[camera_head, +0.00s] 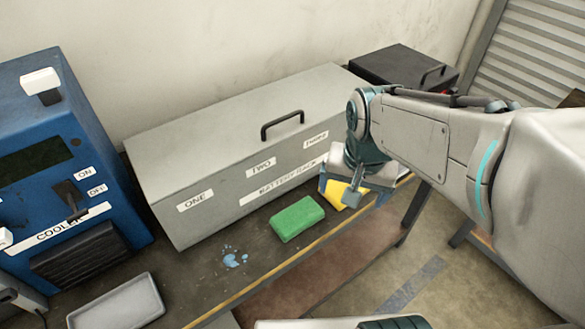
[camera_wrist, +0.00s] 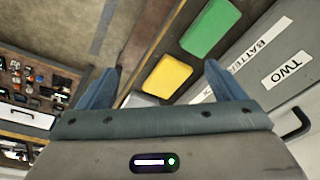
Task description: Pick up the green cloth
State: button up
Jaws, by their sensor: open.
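The green cloth (camera_head: 297,219) is a folded block lying on the workbench in front of the grey battery rack box. It also shows in the wrist view (camera_wrist: 211,29), at the top, beyond the fingertips. A similar yellow cloth (camera_wrist: 167,76) lies beside it and shows between my fingers in the wrist view. In the head view the yellow cloth (camera_head: 343,194) is partly hidden by my gripper (camera_head: 346,193). My gripper is open and empty, above the yellow cloth and to the right of the green one. The wrist view shows both fingers (camera_wrist: 162,78) spread apart.
The grey battery rack box (camera_head: 245,150) with a black handle stands behind the cloths. A blue cooler unit (camera_head: 65,160) is at the left, a grey tray (camera_head: 117,303) before it. Blue spill spots (camera_head: 232,259) mark the bench (camera_head: 205,285). A dark case (camera_head: 403,66) stands behind my arm.

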jog(key=w+a+f+m+g, duration=0.2)
jog(key=w+a+f+m, duration=0.2)
jog(key=w+a+m, duration=0.35)
jog(key=b, duration=0.1)
send_over(297, 215)
jog(key=d, duration=0.1)
notch_tip(297, 215, down, 9)
jog(key=shift+r, duration=0.15)
jog(key=f, duration=0.2)
jog(key=a+f, duration=0.1)
jog(key=f, duration=0.1)
jog(key=shift+f, duration=0.6)
jog(key=c, duration=1.1)
